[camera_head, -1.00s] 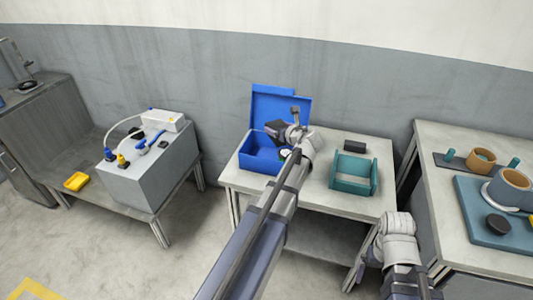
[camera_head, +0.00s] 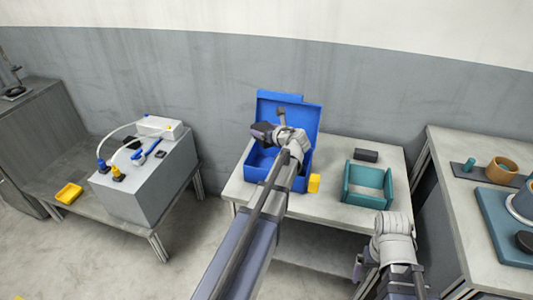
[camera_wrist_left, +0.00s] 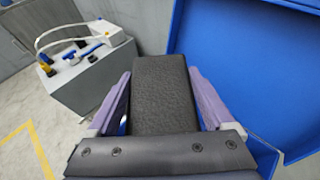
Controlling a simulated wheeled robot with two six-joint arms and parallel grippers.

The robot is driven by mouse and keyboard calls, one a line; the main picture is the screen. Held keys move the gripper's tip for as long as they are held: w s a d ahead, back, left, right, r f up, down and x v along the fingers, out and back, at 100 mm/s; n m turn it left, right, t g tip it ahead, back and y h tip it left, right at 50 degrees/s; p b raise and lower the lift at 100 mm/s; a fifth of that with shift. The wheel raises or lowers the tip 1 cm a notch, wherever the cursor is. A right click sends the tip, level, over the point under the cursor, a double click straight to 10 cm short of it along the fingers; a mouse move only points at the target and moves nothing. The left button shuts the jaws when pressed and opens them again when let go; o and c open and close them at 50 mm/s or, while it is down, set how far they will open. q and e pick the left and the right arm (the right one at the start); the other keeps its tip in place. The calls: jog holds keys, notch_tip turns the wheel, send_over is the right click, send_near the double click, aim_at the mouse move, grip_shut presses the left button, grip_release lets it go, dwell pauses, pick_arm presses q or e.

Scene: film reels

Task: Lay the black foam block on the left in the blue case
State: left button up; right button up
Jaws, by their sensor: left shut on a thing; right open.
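My left gripper (camera_head: 258,130) is over the blue case (camera_head: 292,112), near its open lid and left wall. It is shut on the black foam block (camera_wrist_left: 160,88), which lies between its purple fingers in the left wrist view. The blue lid (camera_wrist_left: 240,70) fills the right of that view. In the head view my left arm hides part of the case's inside. A dark block (camera_head: 366,155) lies on the table behind the teal tray. My right gripper (camera_head: 358,268) is low in front of the table, small and partly hidden by its arm; it is open.
A grey box with cables (camera_head: 140,185) is on the left bench. Another table (camera_head: 455,215) with round parts stands at the right.

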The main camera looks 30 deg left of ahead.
pick_arm(q)
notch_tip(320, 180, down, 6)
jog(key=b, duration=0.5)
jog(key=shift+f, duration=0.25)
pick_arm(e)
notch_tip(320, 180, down, 7)
jog(key=shift+r, duration=0.2)
pick_arm(q)
jog(key=shift+f, duration=0.1)
pick_arm(e)
jog(key=shift+f, duration=0.1)
pick_arm(q)
jog(key=shift+f+b, duration=0.3)
jog(key=shift+b, duration=0.2)
jog(key=o, duration=1.1)
jog(key=shift+r, duration=0.1)
jog(key=shift+c, duration=0.2)
pick_arm(e)
jog(key=shift+f, duration=0.15)
pick_arm(q)
jog(key=shift+r, duration=0.1)
jog(key=p+v, duration=0.5)
jog(key=v, duration=0.7)
jog(key=shift+r, duration=0.3)
pick_arm(e)
jog(key=shift+r, duration=2.6)
